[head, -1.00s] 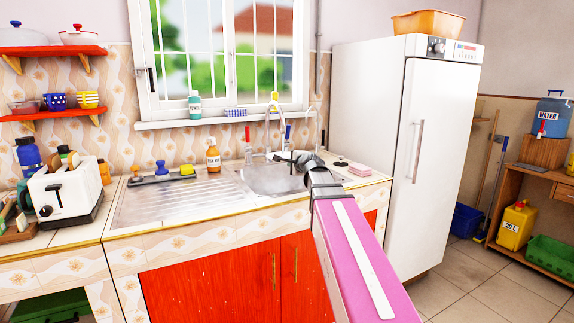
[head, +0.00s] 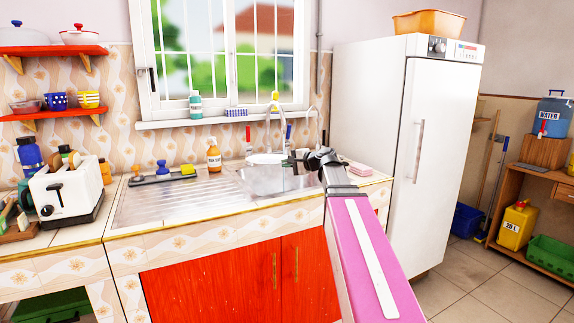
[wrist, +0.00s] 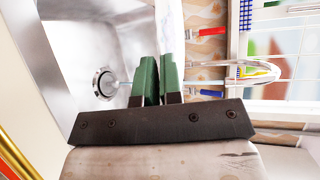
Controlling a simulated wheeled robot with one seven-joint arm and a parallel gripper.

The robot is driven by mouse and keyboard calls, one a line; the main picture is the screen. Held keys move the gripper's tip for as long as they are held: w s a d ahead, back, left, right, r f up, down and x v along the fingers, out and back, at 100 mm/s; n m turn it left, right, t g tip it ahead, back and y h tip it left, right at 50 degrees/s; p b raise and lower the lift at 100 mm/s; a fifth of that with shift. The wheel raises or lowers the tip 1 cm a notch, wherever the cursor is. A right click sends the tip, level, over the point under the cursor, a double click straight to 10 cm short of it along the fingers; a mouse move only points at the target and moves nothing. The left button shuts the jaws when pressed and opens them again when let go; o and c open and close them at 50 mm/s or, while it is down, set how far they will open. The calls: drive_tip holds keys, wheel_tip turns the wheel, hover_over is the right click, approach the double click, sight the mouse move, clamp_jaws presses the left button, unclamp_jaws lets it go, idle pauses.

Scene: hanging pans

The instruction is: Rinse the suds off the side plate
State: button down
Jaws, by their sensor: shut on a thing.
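The white side plate (head: 264,158) is over the sink (head: 250,182), below the curved tap (head: 268,118). My gripper (head: 294,160) holds it from the right. In the wrist view the green fingers (wrist: 158,80) are shut on the plate (wrist: 170,28), which shows nearly edge-on. The tap spout (wrist: 278,70) is to the right there, and the drain (wrist: 104,84) is to the left. A thin pale streak runs from the drain toward the fingers; I cannot tell for sure that it is water. Whether suds are on the plate is too small to tell.
The ribbed drainboard (head: 170,202) left of the sink is bare. An orange soap bottle (head: 214,156) and a tray with brushes and a yellow sponge (head: 188,170) stand behind it. A pink item (head: 360,169) lies right of the sink. The tall white fridge (head: 400,150) bounds the right.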

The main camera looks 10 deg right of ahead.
drive_tip(key=w+d+f, duration=0.1)
drive_tip(key=w+d, duration=0.1)
drive_tip(key=w, duration=0.4)
drive_tip(key=w+d+f, duration=0.1)
drive_tip(key=w+d, duration=0.1)
drive_tip(key=w, duration=0.4)
drive_tip(key=shift+w+d+f, duration=0.25)
drive_tip(key=shift+f, duration=0.1)
drive_tip(key=shift+s+d, duration=0.1)
drive_tip(key=shift+d, duration=0.1)
idle(0.7)
drive_tip(key=shift+s+d, duration=0.15)
drive_tip(key=shift+d, duration=0.25)
drive_tip(key=shift+a, duration=0.2)
drive_tip(key=shift+w+a, duration=0.25)
drive_tip(key=shift+a, duration=0.1)
drive_tip(key=shift+s, duration=0.1)
